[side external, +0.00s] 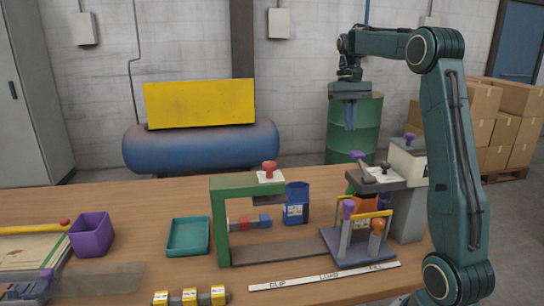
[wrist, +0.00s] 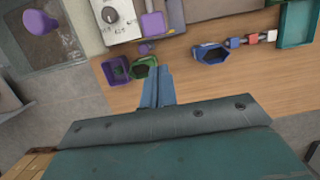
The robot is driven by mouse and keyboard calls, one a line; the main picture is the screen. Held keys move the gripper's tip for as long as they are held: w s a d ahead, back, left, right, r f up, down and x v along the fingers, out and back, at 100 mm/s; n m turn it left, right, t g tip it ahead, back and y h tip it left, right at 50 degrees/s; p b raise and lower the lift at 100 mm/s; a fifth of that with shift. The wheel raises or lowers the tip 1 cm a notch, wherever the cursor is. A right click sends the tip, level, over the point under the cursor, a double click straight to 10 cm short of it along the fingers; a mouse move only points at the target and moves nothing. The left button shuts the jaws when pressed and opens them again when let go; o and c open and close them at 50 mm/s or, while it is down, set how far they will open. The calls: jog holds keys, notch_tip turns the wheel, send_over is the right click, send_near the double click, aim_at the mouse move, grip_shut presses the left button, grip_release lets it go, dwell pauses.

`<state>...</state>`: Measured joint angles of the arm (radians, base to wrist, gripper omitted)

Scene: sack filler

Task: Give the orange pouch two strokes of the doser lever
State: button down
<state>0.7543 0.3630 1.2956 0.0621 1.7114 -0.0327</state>
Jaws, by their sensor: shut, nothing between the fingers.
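My gripper (side external: 351,127) is raised high above the far side of the table, in front of the green drum, pointing down. Its fingers (wrist: 158,88) are together and empty in the wrist view. An orange piece, perhaps the orange pouch (side external: 357,201), shows partly behind the yellow-railed stand under the grey doser head; the rest is hidden. The doser (side external: 406,198) is a grey body at the right of the bench, with a purple knob (side external: 410,137) on top. Another purple knob (side external: 357,156) and a dark knob (side external: 384,167) stand on its head; I cannot tell which is the lever.
A blue pouch (side external: 296,212) stands beside the green frame (side external: 219,225) with a red knob. The yellow-railed stand (side external: 336,242) carries purple and orange knobs. A teal tray (side external: 188,237) and purple bin (side external: 91,235) are left. Green (wrist: 144,68) and purple (wrist: 117,68) open containers show in the wrist view.

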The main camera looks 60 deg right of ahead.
jog(key=shift+w+d+v, duration=0.15)
jog(key=shift+v, duration=0.75)
jog(key=shift+w+d+v, duration=0.1)
jog(key=shift+d+v, duration=0.05)
jog(key=shift+v, duration=0.75)
jog(key=shift+w+d+v, duration=0.15)
jog(key=shift+v, duration=0.75)
jog(key=shift+f, duration=0.15)
jog(key=s+a+n+t+h, duration=0.1)
jog(key=a+n, duration=0.1)
jog(key=a, duration=0.7)
jog(key=s+a+n+t+h, duration=0.1)
jog(key=s+a+n+t, duration=0.1)
jog(key=a, duration=0.7)
jog(key=s+a+f+n+t, duration=0.4)
jog(key=s+a+f, duration=0.6)
jog(key=a, duration=0.3)
jog(key=shift+s+f+n, duration=0.25)
jog(key=shift+s+n, duration=0.25)
jog(key=shift+s, duration=0.3)
